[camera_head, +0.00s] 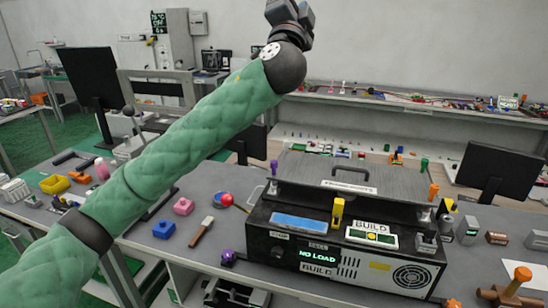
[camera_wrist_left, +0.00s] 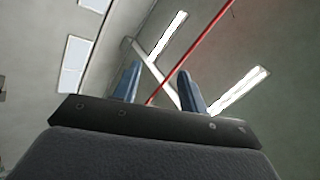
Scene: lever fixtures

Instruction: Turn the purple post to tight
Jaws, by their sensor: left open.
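Two purple things show in the head view, and I cannot tell which one is the purple post. One is a small upright purple peg (camera_head: 274,168) at the back left corner of the black machine. The other is a dark purple knob (camera_head: 228,258) at the machine's front left. My left arm crosses the head view and rises to the top edge, well above the machine, with its fingers out of that frame. In the left wrist view my left gripper (camera_wrist_left: 157,78) is open and empty, its two blue fingers pointing at the ceiling. My right gripper is not in view.
The black machine (camera_head: 345,262) carries a yellow lever (camera_head: 338,212), a "BUILD" panel and a "NO LOAD" display. An orange-topped post (camera_head: 521,274) stands at right.

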